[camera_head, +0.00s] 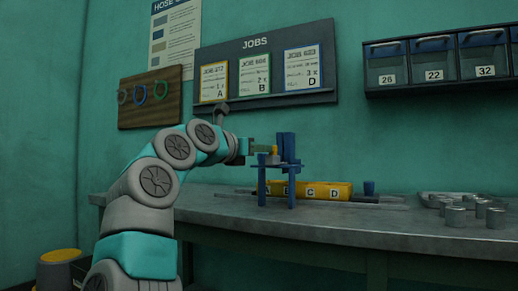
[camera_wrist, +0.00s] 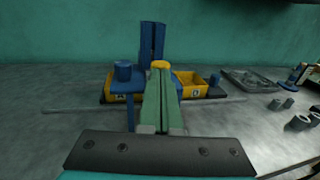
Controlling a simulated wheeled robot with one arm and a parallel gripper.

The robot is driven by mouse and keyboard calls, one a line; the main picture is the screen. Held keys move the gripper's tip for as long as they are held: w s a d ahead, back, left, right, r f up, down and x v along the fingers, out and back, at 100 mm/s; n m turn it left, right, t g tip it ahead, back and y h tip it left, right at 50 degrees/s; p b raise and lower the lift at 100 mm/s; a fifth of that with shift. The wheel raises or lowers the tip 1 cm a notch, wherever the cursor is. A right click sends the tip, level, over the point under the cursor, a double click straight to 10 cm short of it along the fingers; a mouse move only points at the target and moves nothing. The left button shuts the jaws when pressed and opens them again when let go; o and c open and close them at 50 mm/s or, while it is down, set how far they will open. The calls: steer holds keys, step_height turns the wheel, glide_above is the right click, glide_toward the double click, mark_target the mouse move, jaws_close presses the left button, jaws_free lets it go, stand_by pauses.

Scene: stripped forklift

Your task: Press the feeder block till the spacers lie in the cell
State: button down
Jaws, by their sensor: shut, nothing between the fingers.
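The blue feeder (camera_head: 290,165) stands on legs over the yellow tray (camera_head: 338,190), with a tall blue upright column (camera_wrist: 152,40). A small yellow piece (camera_head: 274,150) shows beside the column. It also shows in the wrist view (camera_wrist: 160,65), right at the fingertips; I cannot tell whether they touch. My gripper (camera_head: 262,148) has green fingers, shut together and empty, at the feeder's height. The tray's cells are lettered, with C and D clear in the head view. My fingers hide the middle of the tray in the wrist view. No spacers can be made out in the cells.
A blue cylinder (camera_head: 369,187) stands by the tray's right end. Several grey metal cylinders (camera_head: 455,216) stand on the bench's right side. The jobs board (camera_head: 265,65) and labelled bins (camera_head: 435,62) hang on the wall.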

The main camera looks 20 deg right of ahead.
steer(key=p+x, duration=0.1)
steer(key=x, duration=0.4)
steer(key=shift+w+a+r+p, duration=0.2)
steer(key=shift+w+p, duration=0.1)
steer(key=shift+p, duration=0.1)
steer(key=shift+w+d+f, duration=0.15)
steer(key=shift+w, duration=0.05)
steer(key=shift+s+f, duration=0.1)
steer(key=shift+f, duration=0.05)
steer(key=b+v, duration=0.4)
steer(key=v, duration=1)
steer(key=shift+r, duration=0.25)
stand_by(0.5)
